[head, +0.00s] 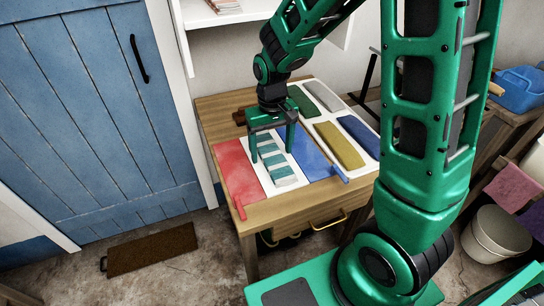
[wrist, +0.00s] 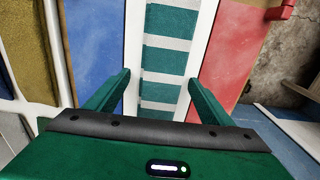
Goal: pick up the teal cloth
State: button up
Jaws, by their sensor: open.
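The teal cloth (head: 279,172) is a flat strip with white bands, lying lengthwise on a white surface between a red panel and a blue panel on the wooden table. In the wrist view the cloth (wrist: 165,62) runs up the middle of the picture. My gripper (head: 272,155) is over the cloth, pointing down, with one finger to each side of it. In the wrist view the open, empty fingers (wrist: 159,78) straddle the strip. The gripper hides part of the cloth. I cannot tell how far the fingertips are above the surface.
The red panel (head: 238,172) and blue panel (head: 305,152) flank the cloth. Green (head: 301,101), grey (head: 323,95), mustard (head: 339,145) and dark blue (head: 360,136) cloths lie in white-edged compartments on the wooden table (head: 268,212). A blue door (head: 90,100) stands left.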

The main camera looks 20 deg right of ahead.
jog(key=c, duration=1.2)
jog(key=shift+r, duration=0.15)
